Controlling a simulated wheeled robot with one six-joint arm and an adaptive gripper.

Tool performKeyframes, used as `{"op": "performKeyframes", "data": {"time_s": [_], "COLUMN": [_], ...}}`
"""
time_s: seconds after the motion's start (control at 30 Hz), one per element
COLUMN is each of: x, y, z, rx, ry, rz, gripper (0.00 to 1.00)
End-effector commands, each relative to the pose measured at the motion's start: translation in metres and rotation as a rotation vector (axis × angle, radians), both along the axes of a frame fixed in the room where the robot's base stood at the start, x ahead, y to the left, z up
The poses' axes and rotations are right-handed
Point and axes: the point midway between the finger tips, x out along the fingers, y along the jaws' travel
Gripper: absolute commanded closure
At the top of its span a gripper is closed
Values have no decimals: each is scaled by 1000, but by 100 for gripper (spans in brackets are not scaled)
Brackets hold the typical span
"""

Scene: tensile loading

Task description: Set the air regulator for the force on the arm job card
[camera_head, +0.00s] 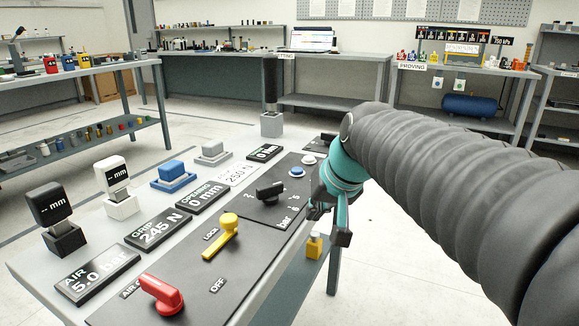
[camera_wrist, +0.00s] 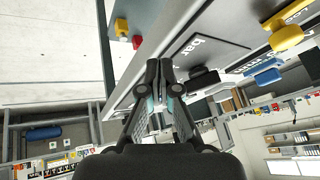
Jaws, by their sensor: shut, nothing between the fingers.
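The air regulator is a black knob (camera_head: 270,191) on the dark panel (camera_head: 262,213), with "bar" and scale marks beside it. The knob also shows in the wrist view (camera_wrist: 203,80), just right of the fingertips. My gripper (camera_head: 329,222) is shut and empty at the panel's right edge, apart from the knob; its fingers also show in the wrist view (camera_wrist: 161,76). The air display (camera_head: 97,274) reads 5.0 bar. The grip display (camera_head: 160,229) reads 245 N. A white card (camera_head: 238,174) shows a force in N; its digits are too small to be sure.
A yellow lock lever (camera_head: 221,236) and a red air lever (camera_head: 162,295) stand on the panel left of the knob. Two mm gauges (camera_head: 49,207) (camera_head: 113,176) and blue blocks (camera_head: 173,175) stand behind. A proving bench (camera_head: 440,75) is at the back right.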

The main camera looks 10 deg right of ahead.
Motion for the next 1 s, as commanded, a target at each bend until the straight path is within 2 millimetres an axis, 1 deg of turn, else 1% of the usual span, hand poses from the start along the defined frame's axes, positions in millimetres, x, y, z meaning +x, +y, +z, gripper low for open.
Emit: {"op": "performKeyframes", "data": {"time_s": [0.03,0.17,0.2,0.27,0.3,0.37,0.4,0.5,0.6,0.7,0.8,1.0], "x": [21,68,83,105,120,142,156,188,212,229,238,242], "y": [-1,-1,-2,-3,-4,-6,-8,-11,-15,-18,-19,-20], "z": [12,35,42,51,57,64,69,78,85,88,90,91], "rx": [22,82,100,128,146,173,190,230,262,284,296,303], "ry": [-4,-22,-28,-38,-45,-54,-62,-79,-92,-102,-108,-111], "rz": [-7,-21,-26,-32,-35,-42,-45,-50,-54,-58,-59,-59], "gripper": [100,100,100,100,100,100,100,100,100,100,100,100]}}
